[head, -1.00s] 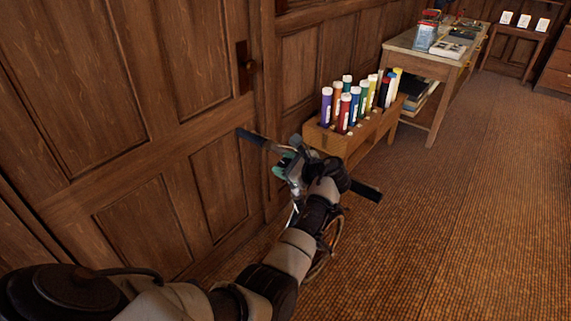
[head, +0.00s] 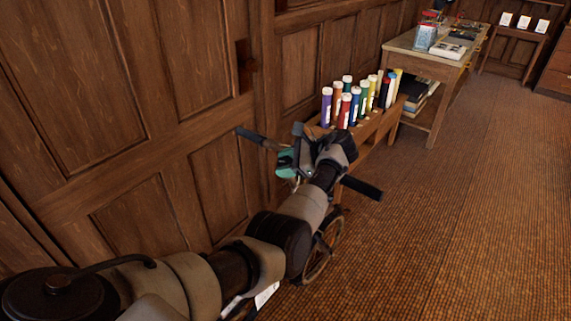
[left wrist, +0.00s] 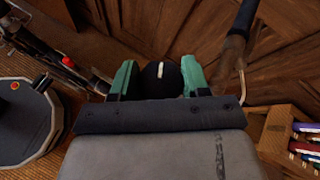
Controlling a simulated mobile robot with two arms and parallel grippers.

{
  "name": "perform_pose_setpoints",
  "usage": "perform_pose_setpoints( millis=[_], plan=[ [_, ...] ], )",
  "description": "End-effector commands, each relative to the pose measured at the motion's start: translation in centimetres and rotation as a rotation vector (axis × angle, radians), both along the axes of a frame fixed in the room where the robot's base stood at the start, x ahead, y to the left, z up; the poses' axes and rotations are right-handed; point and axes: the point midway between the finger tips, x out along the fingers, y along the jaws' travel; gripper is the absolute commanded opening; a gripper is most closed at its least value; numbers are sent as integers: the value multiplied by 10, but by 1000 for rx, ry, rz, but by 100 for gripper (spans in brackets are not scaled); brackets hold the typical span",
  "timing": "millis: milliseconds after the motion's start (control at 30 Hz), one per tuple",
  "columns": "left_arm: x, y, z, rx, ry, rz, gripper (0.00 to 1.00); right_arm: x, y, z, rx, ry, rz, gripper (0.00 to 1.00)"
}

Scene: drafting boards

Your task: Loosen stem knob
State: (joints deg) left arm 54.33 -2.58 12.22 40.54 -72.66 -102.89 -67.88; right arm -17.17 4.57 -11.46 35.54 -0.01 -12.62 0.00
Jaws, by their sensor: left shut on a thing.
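A bicycle stands in front of the panelled wall, with its handlebar grips (head: 364,187) on either side of my left arm and its front wheel (head: 325,252) below. My left gripper (head: 289,160) is over the middle of the handlebar. In the left wrist view, its green fingertips (left wrist: 155,80) are on both sides of a round black stem knob (left wrist: 160,72) with a white mark, and are shut on it. One grip also shows at the upper right of that view (left wrist: 244,18). My arm hides much of the bicycle in the head view. My right gripper is not in view.
A wooden rack of coloured tubes (head: 372,126) stands just beyond the handlebar. Past it is a desk (head: 430,68) with books and boxes. A wooden door (head: 195,160) is close on the left. The carpet (head: 470,200) at the right is clear.

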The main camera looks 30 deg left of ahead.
Motion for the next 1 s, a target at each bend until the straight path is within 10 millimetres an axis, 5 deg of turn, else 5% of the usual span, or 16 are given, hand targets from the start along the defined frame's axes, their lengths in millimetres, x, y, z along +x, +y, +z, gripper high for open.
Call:
perform_pose_setpoints(
  millis=[300,333,467,767,1000],
  plan=[
    [0,0,-1,-1,0,1,23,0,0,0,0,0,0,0],
    [0,0,-1,-1,0,1,51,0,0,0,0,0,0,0],
    [0,0,-1,-1,0,1,71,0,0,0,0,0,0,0],
    [1,-1,0,0,-1,-1,72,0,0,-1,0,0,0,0],
    [10,-29,15,-1,-3,-4,72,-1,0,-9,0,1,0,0]
  ],
)
